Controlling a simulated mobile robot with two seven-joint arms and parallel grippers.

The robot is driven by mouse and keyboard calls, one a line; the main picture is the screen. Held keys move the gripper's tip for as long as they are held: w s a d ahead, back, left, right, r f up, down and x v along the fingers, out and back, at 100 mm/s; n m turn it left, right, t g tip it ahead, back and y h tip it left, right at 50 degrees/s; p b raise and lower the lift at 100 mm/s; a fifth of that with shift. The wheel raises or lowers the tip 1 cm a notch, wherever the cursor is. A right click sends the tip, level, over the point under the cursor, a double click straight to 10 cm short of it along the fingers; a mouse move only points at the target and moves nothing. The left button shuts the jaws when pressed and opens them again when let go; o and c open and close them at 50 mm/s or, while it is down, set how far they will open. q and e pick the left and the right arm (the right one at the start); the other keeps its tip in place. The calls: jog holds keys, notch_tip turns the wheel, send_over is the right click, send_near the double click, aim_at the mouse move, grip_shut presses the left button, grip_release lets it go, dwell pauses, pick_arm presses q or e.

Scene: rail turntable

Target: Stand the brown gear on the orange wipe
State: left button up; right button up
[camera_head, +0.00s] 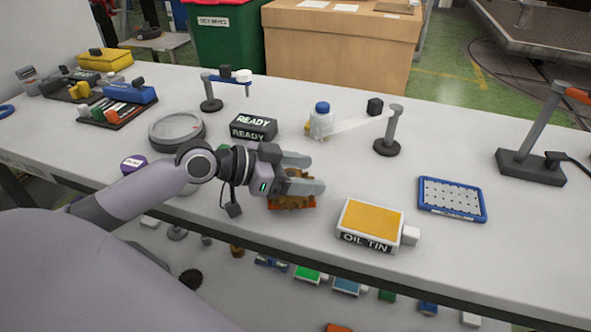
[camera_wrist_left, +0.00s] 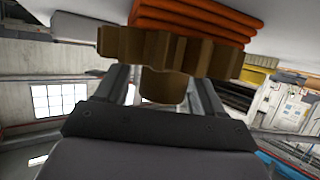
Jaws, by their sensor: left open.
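The brown gear (camera_head: 297,203) lies on the folded orange wipe (camera_head: 276,206) near the table's front edge, partly hidden by my left gripper (camera_head: 316,173). In the left wrist view, the picture is turned over: the brown gear (camera_wrist_left: 190,54) rests flat against the stacked orange wipe (camera_wrist_left: 205,14), with its hub facing away from the wipe. My left gripper's open fingers are on either side of the hub, with visible gaps. The gripper is not closed on the gear. My right gripper is not in view.
An oil tin (camera_head: 370,218) stands just right of the wipe, and a blue tray (camera_head: 452,199) lies further right. A READY box (camera_head: 253,127), a round gauge-like dish (camera_head: 177,130) and a clear bottle (camera_head: 321,122) stand behind. The table between bottle and tin is clear.

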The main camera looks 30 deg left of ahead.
aim_at(298, 173)
pick_arm(q)
jog(key=shift+r, duration=0.2)
jog(key=shift+s+a, duration=0.3)
jog(key=b+v, duration=0.1)
jog(key=v, duration=0.4)
jog(key=shift+s, duration=0.15)
jog(key=v, duration=0.6)
jog(key=shift+r, duration=0.15)
